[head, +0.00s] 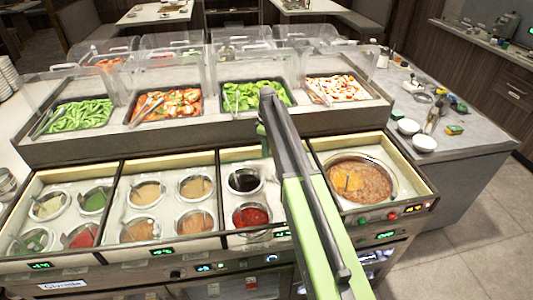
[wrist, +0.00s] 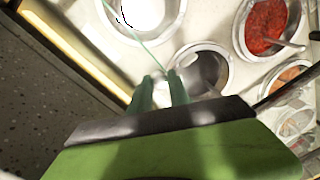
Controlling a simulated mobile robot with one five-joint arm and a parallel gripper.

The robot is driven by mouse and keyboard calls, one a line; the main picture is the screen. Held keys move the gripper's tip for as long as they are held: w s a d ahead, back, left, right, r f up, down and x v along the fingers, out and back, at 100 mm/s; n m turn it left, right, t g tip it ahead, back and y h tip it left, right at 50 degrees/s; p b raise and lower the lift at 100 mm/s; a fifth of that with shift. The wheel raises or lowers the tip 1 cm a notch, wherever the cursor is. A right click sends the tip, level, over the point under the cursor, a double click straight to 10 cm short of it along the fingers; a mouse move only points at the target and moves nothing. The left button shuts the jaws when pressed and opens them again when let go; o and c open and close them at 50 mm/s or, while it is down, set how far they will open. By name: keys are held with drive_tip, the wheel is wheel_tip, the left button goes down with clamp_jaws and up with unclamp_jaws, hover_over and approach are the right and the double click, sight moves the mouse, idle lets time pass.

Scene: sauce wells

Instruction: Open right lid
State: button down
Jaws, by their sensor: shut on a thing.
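My gripper (wrist: 165,85) shows in the wrist view as two green fingers close together, shut on a small part at the near left of a round steel well (wrist: 208,72). That part seems to be the right lid's handle, but the fingers hide most of it. A thin pale line runs from the fingertips up to the left. Clear covers (head: 240,62) with handles stand over the food trays at the back.
A dark sauce well (head: 244,180) and a red sauce well (head: 250,215) are left of my arm; the red one also shows in the wrist view (wrist: 266,22). A large soup pot (head: 362,180) is to the right. A side counter (head: 465,150) holds bowls and small items.

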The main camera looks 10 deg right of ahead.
idle(0.3)
drive_tip(key=c, duration=1.2)
unclamp_jaws()
drive_tip(key=shift+c, duration=0.2)
wheel_tip(320, 180, up, 17)
drive_tip(key=w+p, duration=0.1)
drive_tip(key=p, duration=1.6)
drive_tip(key=shift+w+d+r, duration=0.15)
drive_tip(key=shift+w+d, duration=0.05)
drive_tip(key=shift+d, duration=0.2)
